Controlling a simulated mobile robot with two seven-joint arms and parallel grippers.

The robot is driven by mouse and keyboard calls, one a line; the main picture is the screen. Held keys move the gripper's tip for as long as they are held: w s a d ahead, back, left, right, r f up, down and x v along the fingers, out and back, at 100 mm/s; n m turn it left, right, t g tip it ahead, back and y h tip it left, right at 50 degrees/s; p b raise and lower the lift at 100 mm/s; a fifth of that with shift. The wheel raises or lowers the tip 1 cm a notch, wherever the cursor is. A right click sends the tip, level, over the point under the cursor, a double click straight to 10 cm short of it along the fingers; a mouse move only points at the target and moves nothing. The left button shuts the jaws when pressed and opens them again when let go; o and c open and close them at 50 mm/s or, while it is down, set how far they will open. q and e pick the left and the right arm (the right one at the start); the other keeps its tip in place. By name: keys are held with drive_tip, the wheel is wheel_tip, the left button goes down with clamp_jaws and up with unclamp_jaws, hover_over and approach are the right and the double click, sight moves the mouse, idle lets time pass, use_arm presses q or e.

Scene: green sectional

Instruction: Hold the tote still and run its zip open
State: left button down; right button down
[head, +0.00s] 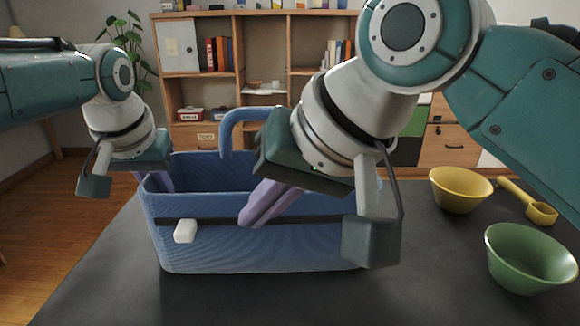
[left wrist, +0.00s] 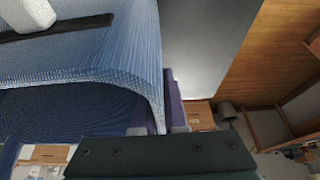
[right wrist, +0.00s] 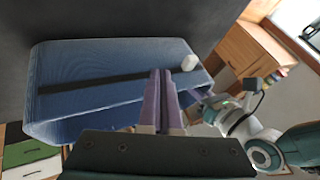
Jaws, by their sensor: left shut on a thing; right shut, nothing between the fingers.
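The blue tote (head: 250,252) stands upright on the dark table, its top open and its blue handle (head: 228,135) raised. A dark zip strip (head: 215,221) runs along its front wall, with a white zip pull (head: 186,230) near the left end. The zip also shows in the right wrist view (right wrist: 105,83), with the pull (right wrist: 190,62). My left gripper (head: 166,183) is shut on the tote's left side wall, seen closely in the left wrist view (left wrist: 158,118). My right gripper (head: 246,220) is shut and empty in front of the zip strip, right of the pull and apart from it.
A yellow bowl (head: 460,190), a yellow scoop (head: 530,203) and a green bowl (head: 530,258) sit on the table (head: 100,285) at the right. The table's front left is clear. A wooden shelf unit (head: 238,60) stands behind.

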drive_tip(key=v, duration=0.6)
drive_tip(key=shift+d, duration=0.1)
use_arm(q)
drive_tip(key=c, duration=0.9)
unclamp_jaws()
drive_tip(key=shift+r, duration=0.15)
